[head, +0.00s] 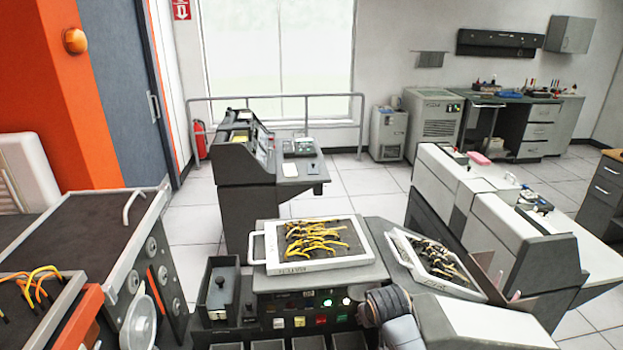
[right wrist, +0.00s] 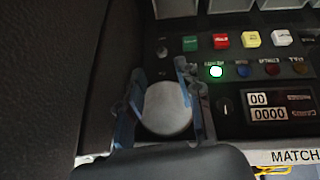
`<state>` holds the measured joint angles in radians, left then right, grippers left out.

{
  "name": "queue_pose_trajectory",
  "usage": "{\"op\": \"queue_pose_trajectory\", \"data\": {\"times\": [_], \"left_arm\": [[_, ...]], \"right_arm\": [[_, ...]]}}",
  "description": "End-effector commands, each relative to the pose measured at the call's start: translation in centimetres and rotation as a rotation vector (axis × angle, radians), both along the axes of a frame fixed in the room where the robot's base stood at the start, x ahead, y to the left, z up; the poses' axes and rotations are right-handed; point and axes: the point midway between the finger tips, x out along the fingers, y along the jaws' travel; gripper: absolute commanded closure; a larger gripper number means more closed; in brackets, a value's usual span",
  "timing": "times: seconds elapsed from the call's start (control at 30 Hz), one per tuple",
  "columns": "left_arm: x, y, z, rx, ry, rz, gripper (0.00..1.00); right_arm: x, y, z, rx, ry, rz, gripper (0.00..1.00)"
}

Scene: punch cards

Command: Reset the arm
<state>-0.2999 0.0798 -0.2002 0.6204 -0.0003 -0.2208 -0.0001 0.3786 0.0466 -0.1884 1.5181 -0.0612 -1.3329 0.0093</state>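My right gripper (right wrist: 160,72) shows in the right wrist view with its two blue-grey fingers apart. It is open over the dark control panel (right wrist: 235,100), with a round silver disc (right wrist: 167,108) showing between the fingers. I cannot tell whether the fingers touch the disc. In the head view, what looks like my right arm reaches up from the bottom to the front of the middle machine (head: 262,284), and its fingers cannot be made out. My left gripper is not in view.
A lit green button (right wrist: 217,71) and coloured keys lie right of the fingers. Another machine (head: 75,230) is close on the left, and a console (head: 245,195) stands behind. Tiled floor (head: 200,225) is free between them.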

Motion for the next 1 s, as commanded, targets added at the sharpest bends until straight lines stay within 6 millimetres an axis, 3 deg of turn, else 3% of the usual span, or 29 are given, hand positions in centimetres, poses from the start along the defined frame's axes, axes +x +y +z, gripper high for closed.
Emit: {"op": "queue_pose_trajectory", "data": {"times": [0.17,0.2,0.3,0.4,0.7,1.0], "left_arm": [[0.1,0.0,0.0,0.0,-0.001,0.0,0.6],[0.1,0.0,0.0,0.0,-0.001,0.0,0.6],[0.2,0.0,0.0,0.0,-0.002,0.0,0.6],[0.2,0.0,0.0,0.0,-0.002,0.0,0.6],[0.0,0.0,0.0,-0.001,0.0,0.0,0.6],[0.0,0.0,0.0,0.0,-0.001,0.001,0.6]], "right_arm": [[-8.7,-0.2,-3.5,0.027,0.07,0.001,0.65],[-11.3,-0.3,-4.0,0.035,0.089,0.0,0.65],[-17.4,-0.5,-4.5,0.051,0.13,0.0,0.65],[-21.8,-0.6,-4.4,0.062,0.161,0.001,0.65],[-30.3,-0.9,-2.7,0.082,0.222,0.006,0.65],[-35.9,-1.0,-0.6,0.093,0.265,0.01,0.65]]}}
